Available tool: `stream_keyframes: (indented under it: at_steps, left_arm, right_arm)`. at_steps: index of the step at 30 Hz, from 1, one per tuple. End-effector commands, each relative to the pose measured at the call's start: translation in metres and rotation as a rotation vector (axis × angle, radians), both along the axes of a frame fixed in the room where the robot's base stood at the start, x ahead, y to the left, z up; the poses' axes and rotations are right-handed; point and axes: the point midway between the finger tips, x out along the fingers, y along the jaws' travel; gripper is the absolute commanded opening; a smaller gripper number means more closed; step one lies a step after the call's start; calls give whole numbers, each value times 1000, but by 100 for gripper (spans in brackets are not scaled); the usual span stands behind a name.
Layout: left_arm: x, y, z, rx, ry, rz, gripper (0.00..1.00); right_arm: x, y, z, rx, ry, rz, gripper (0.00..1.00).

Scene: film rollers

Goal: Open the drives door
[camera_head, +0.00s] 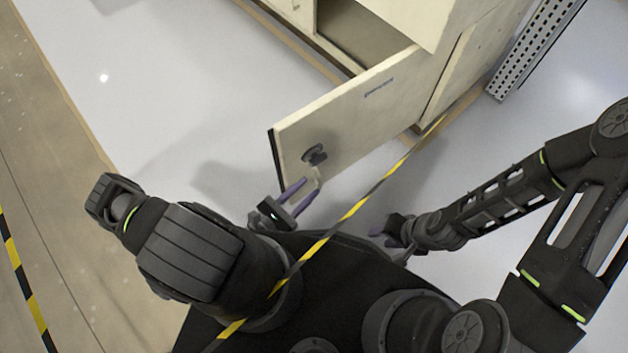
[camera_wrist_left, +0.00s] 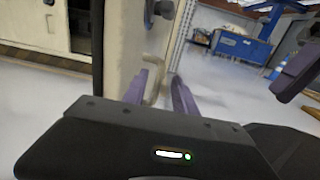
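The drives door (camera_head: 350,115) is a cream panel with a small label. It stands swung out from its cabinet, with a dark edge at its free end. Its dark latch (camera_head: 314,154) and a pale handle below it face me; the handle (camera_wrist_left: 153,88) also shows in the left wrist view. My left gripper (camera_head: 301,194) is open at the handle, its purple fingers apart. In the wrist view the handle lies between or just beyond the fingers; contact is unclear. My right gripper (camera_head: 383,231) is low near my base, away from the door, its fingers mostly hidden.
The cream cabinet (camera_head: 475,65) stands behind the door, with a dark opening (camera_head: 355,35). A perforated metal rail (camera_head: 530,50) is at the right. Pale floor (camera_head: 130,80) left of the door is clear. A blue cabinet (camera_wrist_left: 240,47) stands far off.

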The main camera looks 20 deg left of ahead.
Motion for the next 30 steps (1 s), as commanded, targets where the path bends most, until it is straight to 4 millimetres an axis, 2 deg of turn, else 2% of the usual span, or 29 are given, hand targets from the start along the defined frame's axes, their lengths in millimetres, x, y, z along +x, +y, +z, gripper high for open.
stream_keyframes:
  at_steps: [3, 8, 26, 30]
  left_arm:
    - [-18, 8, 0, -1, 3, 0, 33]
    - [-30, 14, -1, 0, 4, -1, 33]
    - [-32, 14, -2, -1, 5, -3, 33]
    - [-32, 6, 1, 1, 7, -48, 33]
  right_arm:
    - [-1, 1, 3, 1, 1, 2, 36]
    - [-1, 1, 3, 1, 2, 3, 36]
    - [-1, 1, 3, 1, 2, 3, 36]
    - [-1, 1, 3, 1, 2, 3, 36]
